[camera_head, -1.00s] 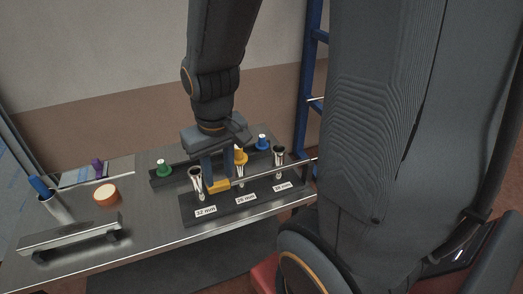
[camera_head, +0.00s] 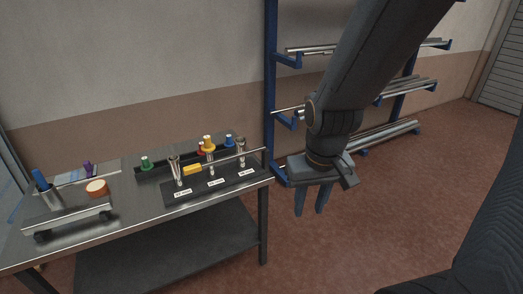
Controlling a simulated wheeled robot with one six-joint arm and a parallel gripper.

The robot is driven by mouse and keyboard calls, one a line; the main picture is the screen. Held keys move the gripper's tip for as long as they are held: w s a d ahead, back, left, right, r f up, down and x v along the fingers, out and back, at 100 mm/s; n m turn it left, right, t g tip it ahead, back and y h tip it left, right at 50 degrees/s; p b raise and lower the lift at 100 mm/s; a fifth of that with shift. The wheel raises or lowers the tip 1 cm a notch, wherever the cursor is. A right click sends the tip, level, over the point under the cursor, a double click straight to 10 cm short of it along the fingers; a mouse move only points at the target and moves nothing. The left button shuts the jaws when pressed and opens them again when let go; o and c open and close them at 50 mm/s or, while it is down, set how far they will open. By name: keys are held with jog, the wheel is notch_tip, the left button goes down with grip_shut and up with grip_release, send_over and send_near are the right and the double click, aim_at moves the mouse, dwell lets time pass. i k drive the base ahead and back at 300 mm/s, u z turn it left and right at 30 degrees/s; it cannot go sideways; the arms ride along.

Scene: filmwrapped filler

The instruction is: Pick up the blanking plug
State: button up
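Several coloured blanking plugs stand at the table: a green plug (camera_head: 145,162) on the left of the dark rear strip, a red plug (camera_head: 201,148) near the middle, and a blue plug (camera_head: 229,139) at the right. A yellow plug (camera_head: 208,140) sits at the top of the middle metal tube (camera_head: 210,160); whether it is seated inside is too small to tell. My gripper (camera_head: 311,209) points down over the floor, to the right of the table. Its two fingers are apart with nothing visible between them.
Open tubes (camera_head: 176,170) and (camera_head: 241,155) flank the middle one in the labelled black holder (camera_head: 200,195). A rod with a yellow block (camera_head: 192,170) crosses in front. An orange disc (camera_head: 97,187) lies left. A blue pipe rack (camera_head: 272,90) stands behind my arm.

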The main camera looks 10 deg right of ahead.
aim_at(230, 143)
jog(key=u, duration=0.75)
jog(key=i, duration=1.8)
jog(key=z, duration=0.9)
